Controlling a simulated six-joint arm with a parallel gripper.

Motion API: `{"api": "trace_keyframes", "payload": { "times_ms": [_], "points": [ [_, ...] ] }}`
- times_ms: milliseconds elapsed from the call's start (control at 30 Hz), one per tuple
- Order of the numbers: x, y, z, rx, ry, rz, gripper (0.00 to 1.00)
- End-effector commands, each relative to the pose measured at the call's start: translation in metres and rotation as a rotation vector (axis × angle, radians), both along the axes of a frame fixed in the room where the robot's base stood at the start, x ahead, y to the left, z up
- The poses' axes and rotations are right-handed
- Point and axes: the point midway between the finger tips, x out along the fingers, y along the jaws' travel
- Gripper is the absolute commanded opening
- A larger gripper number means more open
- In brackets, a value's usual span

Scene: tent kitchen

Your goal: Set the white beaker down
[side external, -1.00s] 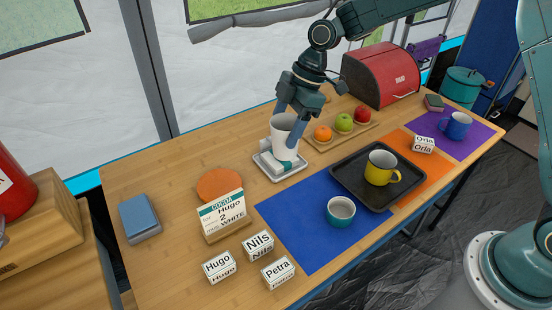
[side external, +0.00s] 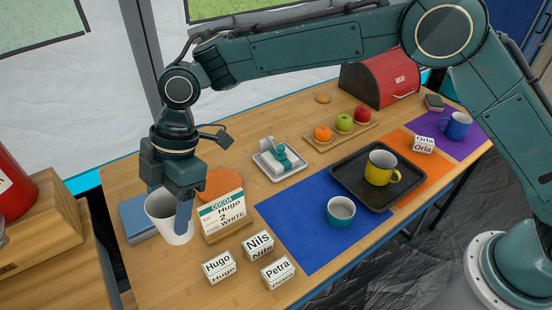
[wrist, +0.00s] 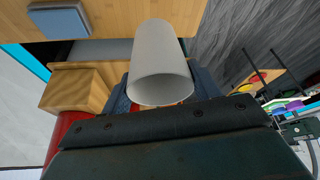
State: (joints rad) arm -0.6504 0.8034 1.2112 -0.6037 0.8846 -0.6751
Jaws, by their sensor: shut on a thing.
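The white beaker (side external: 168,222) is in my gripper (side external: 167,205) at the left part of the wooden table, just left of the cocoa sign. It looks roughly upright with its open mouth up. My gripper is shut on it, with a finger at its near right side. In the wrist view the beaker (wrist: 160,55) sits between the fingers (wrist: 162,92), and the table edge shows beyond it. I cannot tell whether its base touches the table. The sign (side external: 224,212) reads cocoa for Hugo, 2, mug white.
A blue block (side external: 137,216) lies behind the beaker; an orange disc (side external: 220,182) is behind the sign. Name blocks Hugo (side external: 219,267), Nils (side external: 258,245) and Petra (side external: 278,272) stand in front. A white tray (side external: 296,171), blue mat (side external: 290,225) and dark tray (side external: 350,190) lie right.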

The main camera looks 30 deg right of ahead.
Motion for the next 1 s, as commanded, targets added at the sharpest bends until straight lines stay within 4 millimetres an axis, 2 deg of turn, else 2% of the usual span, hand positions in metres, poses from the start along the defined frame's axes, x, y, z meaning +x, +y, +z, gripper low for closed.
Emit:
{"api": "trace_keyframes", "payload": {
  "times_ms": [33, 100, 200, 333, 733, 867, 1000],
  "points": [
    [-0.011, 0.016, -0.001, -0.001, -0.001, 0.028, 0.39],
    [-0.023, 0.034, -0.001, 0.0, -0.002, 0.054, 0.39],
    [-0.038, 0.053, -0.001, -0.002, -0.003, 0.086, 0.39],
    [-0.05, 0.068, -0.001, -0.003, -0.004, 0.11, 0.39],
    [-0.056, 0.074, -0.008, -0.004, -0.002, 0.12, 0.39],
    [-0.056, 0.074, -0.022, -0.004, -0.002, 0.12, 0.39],
    [-0.056, 0.073, -0.046, -0.006, 0.0, 0.119, 0.39]
  ]
}}
